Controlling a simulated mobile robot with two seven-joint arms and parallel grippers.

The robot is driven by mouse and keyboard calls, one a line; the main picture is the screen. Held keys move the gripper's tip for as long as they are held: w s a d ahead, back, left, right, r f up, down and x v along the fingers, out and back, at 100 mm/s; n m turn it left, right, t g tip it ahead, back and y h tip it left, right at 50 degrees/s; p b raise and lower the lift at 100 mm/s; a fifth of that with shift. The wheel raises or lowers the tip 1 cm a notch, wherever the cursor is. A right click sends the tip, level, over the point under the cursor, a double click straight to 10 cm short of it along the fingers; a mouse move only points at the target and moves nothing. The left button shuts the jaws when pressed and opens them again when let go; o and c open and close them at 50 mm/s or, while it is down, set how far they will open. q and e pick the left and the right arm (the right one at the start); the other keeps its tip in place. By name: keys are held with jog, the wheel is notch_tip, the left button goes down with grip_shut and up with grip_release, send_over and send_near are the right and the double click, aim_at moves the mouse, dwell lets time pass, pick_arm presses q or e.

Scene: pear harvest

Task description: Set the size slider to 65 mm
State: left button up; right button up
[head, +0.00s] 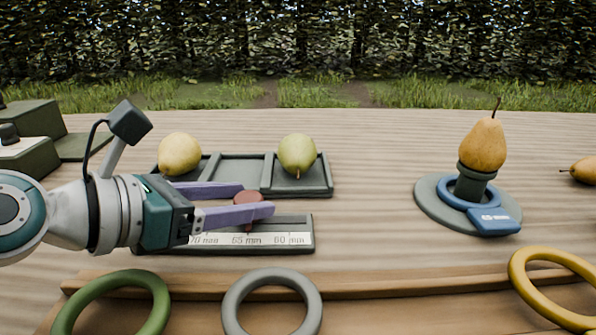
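The size slider is a dark grey block with a white scale strip (299,239) at the front, marked 70 mm, 65 mm and 60 mm from left to right. Its red-brown knob (249,196) stands above the 65 mm mark. My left gripper (258,198) reaches in from the left, with its two purple fingers on the far and near sides of the knob. The near finger hides the knob's lower part. I cannot tell whether the fingers press on it. My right gripper is not in view.
Behind the slider is a dark tray (317,188) with a yellow pear (180,153) and a green pear (297,153). A brown pear (483,146) stands on a round grey stand (432,205) at right. Green, grey and yellow rings (272,277) lie along the front wooden rail (400,285).

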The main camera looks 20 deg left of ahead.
pick_arm(q)
jog(key=shift+o, duration=0.8)
jog(key=shift+s+a+r, duration=0.1)
jog(key=shift+s+r, duration=0.05)
jog(key=shift+s, duration=0.05)
jog(key=p+v, duration=0.3)
jog(key=v, duration=0.6)
jog(key=shift+s+a, duration=0.1)
jog(key=shift+s, duration=0.1)
